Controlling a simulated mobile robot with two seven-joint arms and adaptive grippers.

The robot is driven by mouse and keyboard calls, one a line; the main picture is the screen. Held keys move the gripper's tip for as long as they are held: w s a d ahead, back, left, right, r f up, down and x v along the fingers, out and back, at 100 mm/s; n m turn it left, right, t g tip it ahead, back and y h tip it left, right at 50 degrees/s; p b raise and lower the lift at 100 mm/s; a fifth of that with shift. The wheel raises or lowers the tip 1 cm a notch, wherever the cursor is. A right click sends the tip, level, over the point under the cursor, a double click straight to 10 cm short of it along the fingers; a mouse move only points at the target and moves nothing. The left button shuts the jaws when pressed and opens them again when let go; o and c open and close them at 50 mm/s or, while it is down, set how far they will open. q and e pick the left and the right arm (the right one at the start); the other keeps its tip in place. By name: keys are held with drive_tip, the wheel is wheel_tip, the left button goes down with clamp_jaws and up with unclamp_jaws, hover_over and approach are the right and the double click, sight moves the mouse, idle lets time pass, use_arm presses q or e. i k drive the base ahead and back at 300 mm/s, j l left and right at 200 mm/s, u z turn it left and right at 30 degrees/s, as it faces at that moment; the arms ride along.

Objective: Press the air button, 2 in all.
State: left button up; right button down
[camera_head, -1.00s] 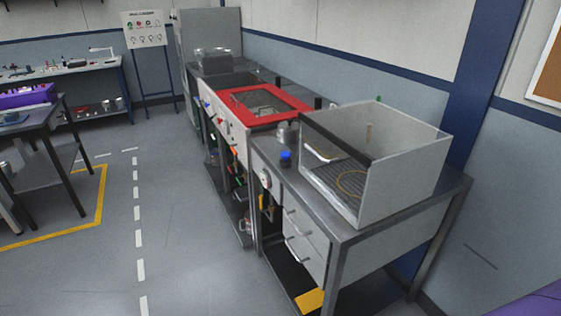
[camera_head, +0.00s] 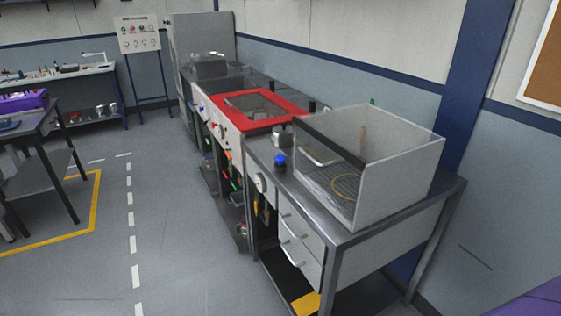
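A blue round knob-like button (camera_head: 280,163) stands on the near bench, left of the clear-walled box; I cannot tell if it is the air button. A smaller blue spot (camera_head: 200,107) shows on the front panel of the unit with the red frame. A round pale dial (camera_head: 260,184) is on the near bench's front. Neither of my grippers is in view.
The near metal bench (camera_head: 372,226) carries the clear-walled box (camera_head: 400,190). The red-framed unit (camera_head: 226,107) stands beyond it. A dark table (camera_head: 36,128) is at the left. The grey floor (camera_head: 180,240) between is free.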

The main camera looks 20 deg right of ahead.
sight(279, 159)
drive_tip(key=i+z, duration=0.1)
drive_tip(key=z, duration=0.3)
drive_tip(key=i+z, duration=0.15)
drive_tip(key=z, duration=0.25)
drive_tip(key=i+j+z, duration=0.1)
drive_tip(key=z, duration=0.3)
drive_tip(key=j+z, duration=0.15)
drive_tip(key=z, duration=0.2)
drive_tip(key=i+j+z, duration=0.4)
drive_tip(key=j, duration=0.25)
drive_tip(key=i+j+z, duration=0.2)
drive_tip(key=j, duration=0.15)
drive_tip(key=i+j, duration=0.1)
drive_tip(key=j, duration=0.35)
drive_tip(key=i+j, duration=0.1)
drive_tip(key=j, duration=0.35)
drive_tip(key=i+j+z, duration=0.1)
drive_tip(key=j, duration=0.4)
drive_tip(key=i+j, duration=0.1)
drive_tip(key=j, duration=0.35)
